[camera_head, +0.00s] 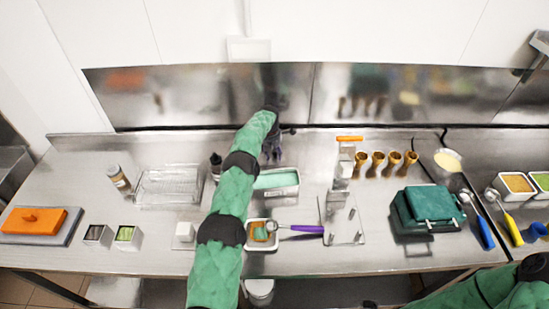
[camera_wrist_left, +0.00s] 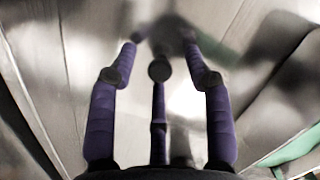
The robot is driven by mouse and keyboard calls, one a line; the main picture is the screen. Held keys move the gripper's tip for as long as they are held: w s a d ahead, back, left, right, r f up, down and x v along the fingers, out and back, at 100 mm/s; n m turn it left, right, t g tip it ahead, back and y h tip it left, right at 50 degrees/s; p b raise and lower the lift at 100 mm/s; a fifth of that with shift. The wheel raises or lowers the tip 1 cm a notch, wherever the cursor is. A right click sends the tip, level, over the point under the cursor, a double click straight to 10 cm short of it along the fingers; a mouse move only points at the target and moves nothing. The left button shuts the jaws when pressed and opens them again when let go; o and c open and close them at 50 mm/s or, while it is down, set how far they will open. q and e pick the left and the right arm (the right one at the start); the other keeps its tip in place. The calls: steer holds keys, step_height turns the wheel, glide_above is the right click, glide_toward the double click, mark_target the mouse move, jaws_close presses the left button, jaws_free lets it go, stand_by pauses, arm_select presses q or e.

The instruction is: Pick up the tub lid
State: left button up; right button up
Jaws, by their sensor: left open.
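The metal tub (camera_head: 277,192) with mint-green contents stands uncovered in the middle of the counter. I cannot clearly pick out a separate tub lid in either view. My left arm reaches over the counter, and my left gripper (camera_head: 273,148) is behind the tub, close to the steel backsplash. In the left wrist view my left gripper (camera_wrist_left: 160,60) has its purple fingers spread, with nothing held between them. Shiny blurred metal lies beyond the fingertips. My right gripper is outside the frames; only part of that arm shows at lower right.
A dark bottle (camera_head: 215,166) stands left of the tub. A small tub (camera_head: 262,246) with a purple-handled scoop (camera_head: 300,229) is in front. A clear stand (camera_head: 342,222) and a green case (camera_head: 428,208) are to the right. The steel backsplash (camera_head: 200,95) bounds the back.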

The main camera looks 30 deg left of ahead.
arm_select(q)
jaws_close()
steer(key=shift+r, duration=0.1)
